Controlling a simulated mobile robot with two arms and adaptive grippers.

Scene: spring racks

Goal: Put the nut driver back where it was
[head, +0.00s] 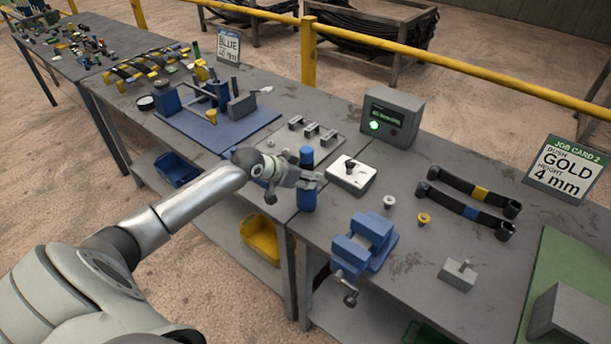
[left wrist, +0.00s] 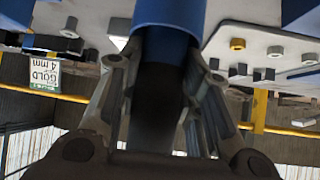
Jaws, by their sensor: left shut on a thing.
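The nut driver appears to be the upright piece with a blue cylindrical part (head: 307,194) in my left gripper (head: 308,181). That gripper is shut around it, over the near edge of the bench, left of the white block. Blue shows above and below the fingers. In the left wrist view, a blue cylinder (left wrist: 168,18) with a dark part stands between the two fingers (left wrist: 165,75). Its lower tip and any contact with the bench cannot be made out. My right gripper is not in view.
A grey plate (head: 283,142) with small clamps lies behind the gripper. A white block (head: 351,176) with a black knob is close on the right, and a blue vise (head: 364,245) in front right. A blue fixture (head: 218,125) stands left, a grey display box (head: 392,116) behind.

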